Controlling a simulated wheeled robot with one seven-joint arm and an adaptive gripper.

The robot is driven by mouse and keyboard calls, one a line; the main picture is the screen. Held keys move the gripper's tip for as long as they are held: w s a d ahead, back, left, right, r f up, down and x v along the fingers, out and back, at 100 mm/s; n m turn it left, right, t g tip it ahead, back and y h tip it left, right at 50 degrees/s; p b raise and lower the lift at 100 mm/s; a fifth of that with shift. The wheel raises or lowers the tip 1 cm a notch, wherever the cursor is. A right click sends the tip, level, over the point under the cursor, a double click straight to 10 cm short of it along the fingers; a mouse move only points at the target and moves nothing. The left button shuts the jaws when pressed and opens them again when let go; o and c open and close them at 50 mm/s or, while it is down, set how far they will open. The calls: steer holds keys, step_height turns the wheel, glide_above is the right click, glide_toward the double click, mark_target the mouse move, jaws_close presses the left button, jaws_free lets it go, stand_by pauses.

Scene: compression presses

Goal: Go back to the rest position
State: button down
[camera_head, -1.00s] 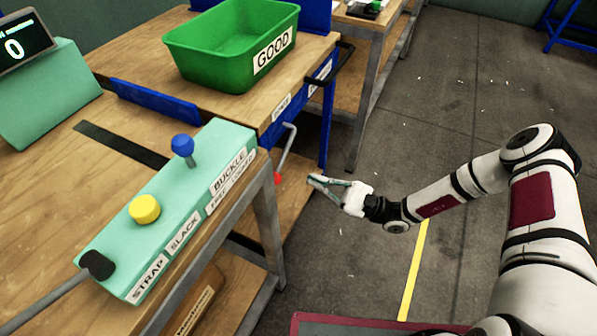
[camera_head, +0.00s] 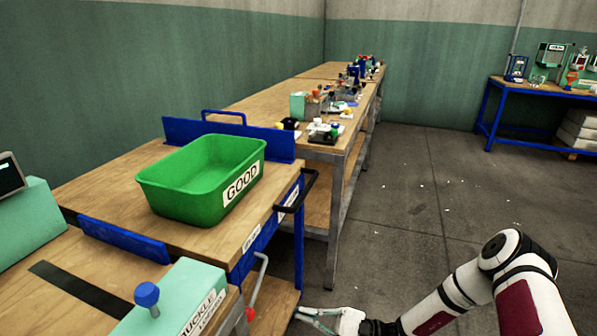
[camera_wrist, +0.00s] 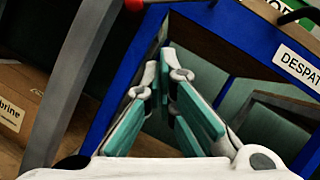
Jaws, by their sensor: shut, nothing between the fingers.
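My gripper (camera_head: 318,314) shows at the bottom of the head view, over the floor aisle just right of the benches. In the wrist view its teal-padded fingers (camera_wrist: 163,80) come together at the tips with nothing between them. My arm bends down to it from the right. The gripper touches nothing that I can see. Past the fingers, the wrist view shows the blue frame (camera_wrist: 235,35) of the cart with a "DESPAT..." label, partly cut off.
A green GOOD bin (camera_head: 190,195) sits on the wooden cart top. A teal press block (camera_head: 175,305) with a blue knob is at lower left. A red-tipped lever (camera_head: 251,313) hangs near my gripper. Benches with small parts stand behind.

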steer(key=s+d+r+n+g+h, duration=0.3)
steer(key=s+r+n+g+h, duration=0.3)
steer(key=r, duration=0.5)
steer(key=s+d+r+n+g+h, duration=0.3)
steer(key=s+r+n+h, duration=0.4)
steer(key=r, duration=0.4)
steer(key=s+d+r+t+h, duration=0.4)
steer(key=s+d+h, duration=0.1)
steer(key=s, duration=0.3)
steer(key=s+d+r+t+h, duration=0.35)
steer(key=s+d, duration=0.25)
steer(key=s, duration=0.3)
step_height(320, 180, up, 26)
steer(key=t+p, duration=0.3)
steer(key=p, duration=2)
steer(key=shift+f+t+h, duration=0.25)
steer(key=shift+t+h, duration=0.1)
